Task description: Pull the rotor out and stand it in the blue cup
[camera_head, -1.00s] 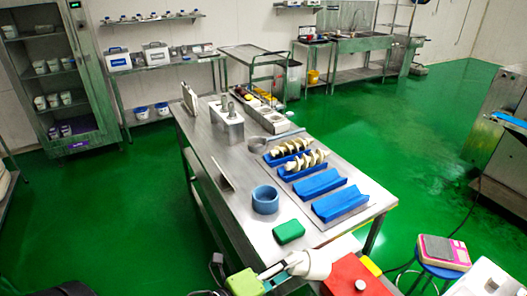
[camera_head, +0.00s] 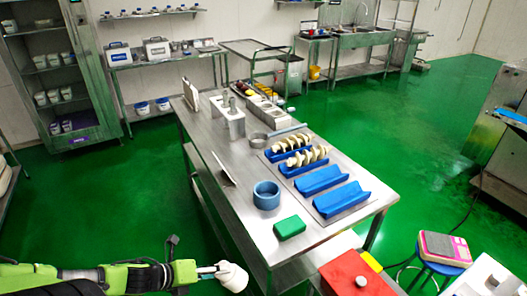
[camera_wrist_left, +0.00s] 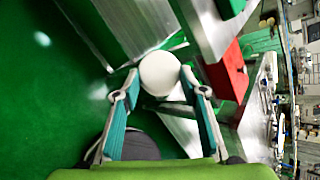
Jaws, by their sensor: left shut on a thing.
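A white rounded piece, which looks like the rotor (camera_head: 233,277), is at the tip of my left gripper (camera_head: 218,271), low in the head view. The gripper is shut on it and holds it in the air over the green floor, left of the table's front end. In the left wrist view the white rotor (camera_wrist_left: 160,73) sits between the two fingertips of my left gripper (camera_wrist_left: 160,88). The blue cup (camera_head: 266,195), a short open ring shape, stands on the steel table with nothing seen in it. My right gripper is not in view.
On the steel table (camera_head: 222,150) are a green block (camera_head: 290,228) near the cup, empty blue trays (camera_head: 342,200) and blue trays with cream pieces (camera_head: 304,160). A red-topped machine (camera_head: 355,275) is at the front right.

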